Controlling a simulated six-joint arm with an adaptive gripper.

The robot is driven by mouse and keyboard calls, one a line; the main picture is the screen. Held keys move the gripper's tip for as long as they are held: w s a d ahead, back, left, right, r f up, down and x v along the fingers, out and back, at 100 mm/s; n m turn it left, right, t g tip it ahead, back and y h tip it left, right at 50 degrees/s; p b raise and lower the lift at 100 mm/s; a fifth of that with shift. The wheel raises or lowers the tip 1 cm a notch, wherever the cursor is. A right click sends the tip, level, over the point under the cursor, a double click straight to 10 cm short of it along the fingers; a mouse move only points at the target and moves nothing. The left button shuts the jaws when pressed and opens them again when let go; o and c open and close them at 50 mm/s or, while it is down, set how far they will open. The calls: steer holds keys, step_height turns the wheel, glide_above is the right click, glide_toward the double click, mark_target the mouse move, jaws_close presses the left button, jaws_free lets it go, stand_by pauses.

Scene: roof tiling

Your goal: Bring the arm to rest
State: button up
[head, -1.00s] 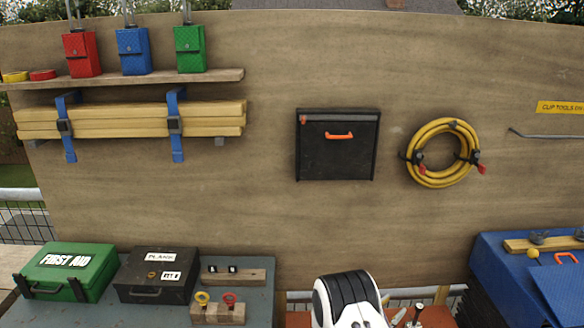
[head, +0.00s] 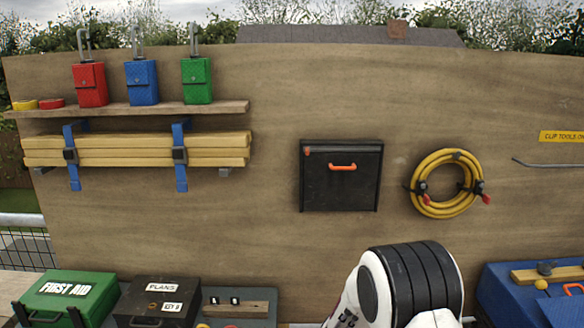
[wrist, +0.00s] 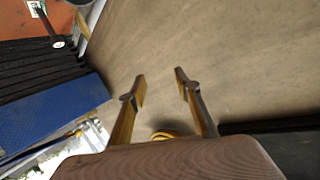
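My gripper (wrist: 160,84) shows in the wrist view with its two fingers apart and nothing between them. It hangs in front of the plain wooden board (wrist: 225,35), clear of other things as far as I can see. In the head view only my white and black arm joint rises at the bottom, right of the middle; the gripper itself is out of that view.
The board (head: 260,240) carries a black case (head: 340,185) with an orange handle, a yellow hose coil (head: 416,180) and a shelf (head: 150,109). A green first aid box (head: 68,298), a dark plans box (head: 158,300) and a blue box (head: 500,290) stand below.

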steer(key=s+a+r+n+g+y, duration=0.1)
steer(key=s+a+r+n+y, duration=0.25)
steer(key=s+r, duration=0.5)
steer(key=s+a+r+n+g+y, duration=0.1)
steer(key=s+a+r+n+y, duration=0.1)
steer(key=s+a+r+y, duration=0.45)
steer(key=s+d+n+g+h, duration=0.1)
steer(key=s+d+n+g, duration=0.1)
steer(key=s, duration=1.4)
steer(key=s+d+r+n+g+h, duration=0.1)
steer(key=s+d+n+g+h, duration=0.1)
steer(key=s, duration=1.4)
steer(key=shift+s+d+g, duration=0.15)
steer(key=shift+d+g, duration=0.35)
steer(key=shift+d, duration=0.05)
